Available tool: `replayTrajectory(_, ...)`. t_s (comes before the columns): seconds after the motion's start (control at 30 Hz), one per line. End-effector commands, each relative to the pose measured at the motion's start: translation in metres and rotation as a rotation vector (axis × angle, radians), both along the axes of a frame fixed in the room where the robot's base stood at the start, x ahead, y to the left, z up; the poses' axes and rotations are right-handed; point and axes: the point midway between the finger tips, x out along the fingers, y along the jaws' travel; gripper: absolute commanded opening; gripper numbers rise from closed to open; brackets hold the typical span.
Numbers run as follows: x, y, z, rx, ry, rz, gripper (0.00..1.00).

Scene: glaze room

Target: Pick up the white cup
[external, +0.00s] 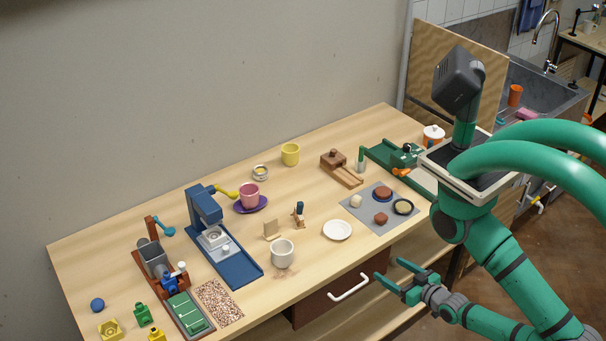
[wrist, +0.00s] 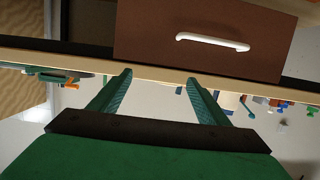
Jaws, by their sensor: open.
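The white cup (external: 282,254) stands upright on the table near its front edge, left of the white plate. My gripper (external: 384,284) is in front of the table, to the right of the cup and apart from it. In the wrist view my gripper (wrist: 160,82) has its two green fingers spread with nothing between them. The wrist view faces the table's front edge and the drawer, and I cannot make out the white cup there.
A white plate (external: 337,230) lies right of the cup, and a blue machine (external: 225,245) stands to its left. A small wooden stand (external: 271,231) is just behind it. A drawer with a white handle (external: 348,287) is below the table edge; the handle also shows in the wrist view (wrist: 212,41).

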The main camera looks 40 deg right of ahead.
Motion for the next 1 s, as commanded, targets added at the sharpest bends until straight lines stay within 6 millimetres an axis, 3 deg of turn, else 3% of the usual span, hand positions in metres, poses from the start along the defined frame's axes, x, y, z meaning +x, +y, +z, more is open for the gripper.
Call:
replayTrajectory(0.07,0.0,0.0,0.0,0.0,0.0,0.0,0.7)
replayTrajectory(0.1,0.0,0.0,0.0,0.0,0.0,0.0,0.76)
replayTrajectory(0.37,0.0,0.0,0.0,0.0,0.0,0.0,0.76)
replayTrajectory(0.47,0.002,-0.011,-0.004,-0.01,-0.002,-0.021,0.76)
replayTrajectory(0.57,0.006,-0.05,-0.016,-0.042,-0.004,-0.093,0.76)
replayTrajectory(0.67,0.006,-0.119,-0.029,-0.089,-0.009,-0.223,0.76)
replayTrajectory(0.7,0.002,-0.15,-0.033,-0.108,-0.013,-0.283,0.76)
replayTrajectory(0.8,-0.014,-0.215,-0.036,-0.144,-0.019,-0.413,0.76)
replayTrajectory(1.0,-0.051,-0.302,-0.031,-0.187,-0.039,-0.597,0.76)
